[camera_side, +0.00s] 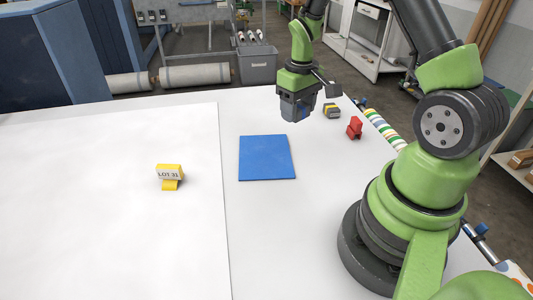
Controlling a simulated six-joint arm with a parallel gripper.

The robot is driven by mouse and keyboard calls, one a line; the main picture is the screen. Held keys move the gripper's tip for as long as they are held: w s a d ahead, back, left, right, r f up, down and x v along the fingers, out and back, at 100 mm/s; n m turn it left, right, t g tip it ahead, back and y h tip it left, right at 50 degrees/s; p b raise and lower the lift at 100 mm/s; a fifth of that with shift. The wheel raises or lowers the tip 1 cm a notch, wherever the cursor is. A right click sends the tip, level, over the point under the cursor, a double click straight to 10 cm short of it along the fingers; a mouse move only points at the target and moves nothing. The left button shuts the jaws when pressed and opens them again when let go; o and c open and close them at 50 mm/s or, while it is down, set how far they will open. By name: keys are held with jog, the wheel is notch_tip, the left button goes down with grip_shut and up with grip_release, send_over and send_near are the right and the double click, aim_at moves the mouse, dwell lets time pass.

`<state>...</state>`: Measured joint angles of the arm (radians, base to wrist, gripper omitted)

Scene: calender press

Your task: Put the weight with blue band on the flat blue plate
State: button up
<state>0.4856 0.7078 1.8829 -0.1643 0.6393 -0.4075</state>
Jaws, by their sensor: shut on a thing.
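The flat blue plate (266,158) lies bare on the white table, left of my gripper and nearer the camera. My gripper (297,108) points down above the table, beyond the plate's far right corner. It is shut on a small grey weight (289,113) with a bluish band, mostly hidden by the fingers. Another grey weight (332,111) with a yellow band stands on the table to the right of my gripper.
A red object (354,127) stands right of the yellow-banded weight. A yellow holder labelled LOT 31 (169,174) stands on the white sheet at left. A striped roll (384,129) runs along the right edge. The table around the plate is clear.

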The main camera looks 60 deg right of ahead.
jog(key=w+a+n, duration=0.3)
jog(key=w+a, duration=0.2)
send_over(265, 154)
notch_tip(265, 154, down, 5)
jog(key=shift+r, duration=0.2)
jog(key=shift+f, duration=2.5)
jog(key=shift+f, duration=0.15)
jog(key=o, duration=1.2)
